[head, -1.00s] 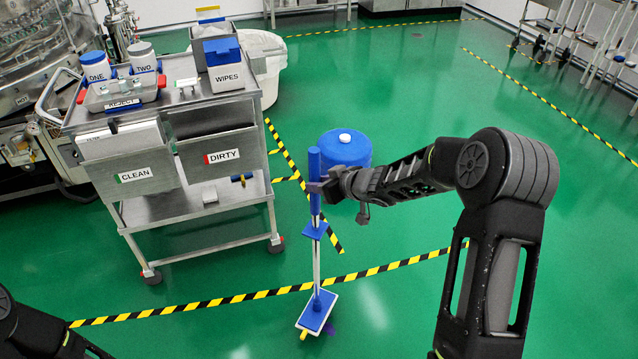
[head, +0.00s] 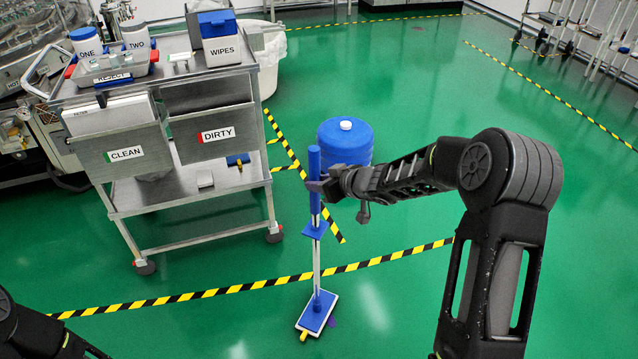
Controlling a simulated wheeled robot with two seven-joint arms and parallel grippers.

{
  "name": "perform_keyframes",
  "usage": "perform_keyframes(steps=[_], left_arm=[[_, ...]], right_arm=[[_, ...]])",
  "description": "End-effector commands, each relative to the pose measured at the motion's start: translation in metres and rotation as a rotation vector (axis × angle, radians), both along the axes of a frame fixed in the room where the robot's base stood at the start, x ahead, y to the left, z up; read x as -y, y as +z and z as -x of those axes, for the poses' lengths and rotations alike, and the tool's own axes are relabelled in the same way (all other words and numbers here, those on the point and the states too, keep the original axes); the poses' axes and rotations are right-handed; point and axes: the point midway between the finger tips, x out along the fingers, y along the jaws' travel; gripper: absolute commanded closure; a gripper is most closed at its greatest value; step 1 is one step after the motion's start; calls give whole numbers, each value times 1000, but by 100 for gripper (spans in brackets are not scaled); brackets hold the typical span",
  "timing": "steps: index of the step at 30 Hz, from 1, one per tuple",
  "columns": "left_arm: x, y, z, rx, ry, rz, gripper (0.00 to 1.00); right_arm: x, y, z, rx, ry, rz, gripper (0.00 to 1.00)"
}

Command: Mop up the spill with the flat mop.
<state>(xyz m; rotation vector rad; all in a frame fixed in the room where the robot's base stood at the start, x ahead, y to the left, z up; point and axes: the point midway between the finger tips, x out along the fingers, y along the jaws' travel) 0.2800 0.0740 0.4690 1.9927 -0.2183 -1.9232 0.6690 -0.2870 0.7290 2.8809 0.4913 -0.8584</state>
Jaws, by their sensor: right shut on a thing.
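The flat mop has a blue handle, a pale pole and a blue head (head: 317,312) with a light rim and a yellow tab. It stands nearly upright, its head low at the floor; whether the head touches the floor I cannot tell. My right gripper (head: 316,187) is shut on the upper blue part of the mop handle (head: 314,160). A small dark purple patch (head: 332,323) shows on the green floor at the right edge of the mop head, partly hidden by it. It may be the spill. My left gripper is out of view; only part of that arm shows at bottom left.
A steel trolley (head: 190,208) with CLEAN and DIRTY bins stands at left. A blue drum (head: 345,142) is behind the mop handle. Yellow-black floor tape (head: 240,290) crosses behind the mop head. A small purplish mark (head: 417,28) shows far back. Open floor lies at right.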

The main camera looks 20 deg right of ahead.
Motion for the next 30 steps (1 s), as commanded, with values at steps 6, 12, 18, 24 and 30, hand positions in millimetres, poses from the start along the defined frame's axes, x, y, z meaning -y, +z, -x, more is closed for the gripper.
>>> perform_keyframes(steps=[6, 12, 18, 24, 30], left_arm=[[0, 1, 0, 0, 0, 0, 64], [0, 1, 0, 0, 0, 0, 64], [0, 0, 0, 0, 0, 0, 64], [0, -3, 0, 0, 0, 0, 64], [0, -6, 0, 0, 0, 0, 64]], right_arm=[[0, 3, -1, 5, 1, -1, 100], [0, 3, -1, 5, 1, -1, 100], [0, 2, -1, 5, 1, -1, 100], [0, -2, -1, 5, 1, -1, 100], [0, -6, -1, 5, 0, -2, 100]])
